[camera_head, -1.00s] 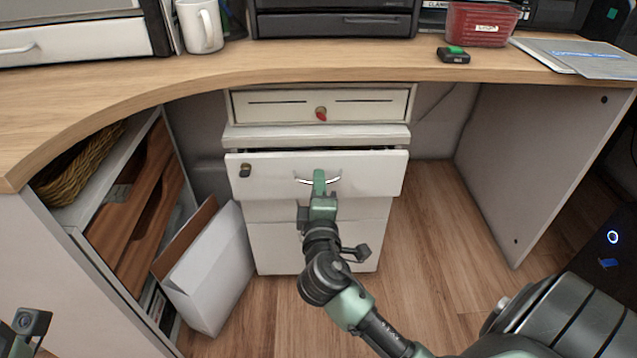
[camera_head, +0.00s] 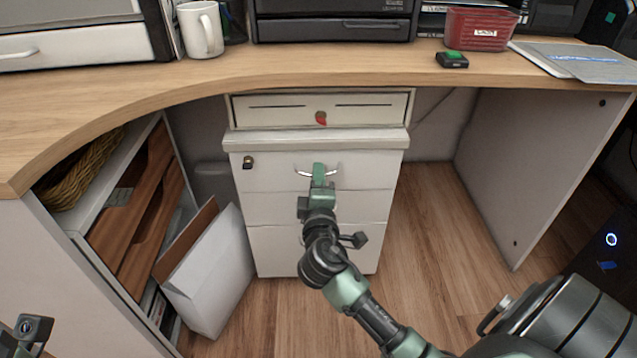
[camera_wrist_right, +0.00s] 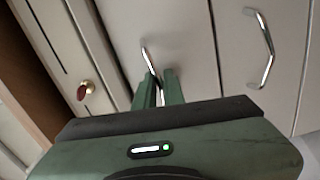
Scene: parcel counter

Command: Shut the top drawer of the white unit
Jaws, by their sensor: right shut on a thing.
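The white unit (camera_head: 312,255) stands under the desk. Its top drawer (camera_head: 275,178) has a curved metal handle (camera_head: 300,173) and a small lock at its upper left. The drawer front sits up under the unit's top, with no open gap showing. My right gripper (camera_head: 319,172) is shut on the handle, which also shows between its fingers in the right wrist view (camera_wrist_right: 150,60). A lower drawer's handle (camera_wrist_right: 262,48) shows there too. Only a small part of my left arm shows at the lower left; its fingers are out of view.
A shallow drawer with a red key (camera_head: 321,118) sits above the unit. A white box file (camera_head: 212,270) leans at the unit's left, beside shelves. Floor to the right (camera_head: 430,220) is clear. The desk (camera_head: 330,65) overhangs with a mug (camera_head: 200,30) and red container (camera_head: 478,28).

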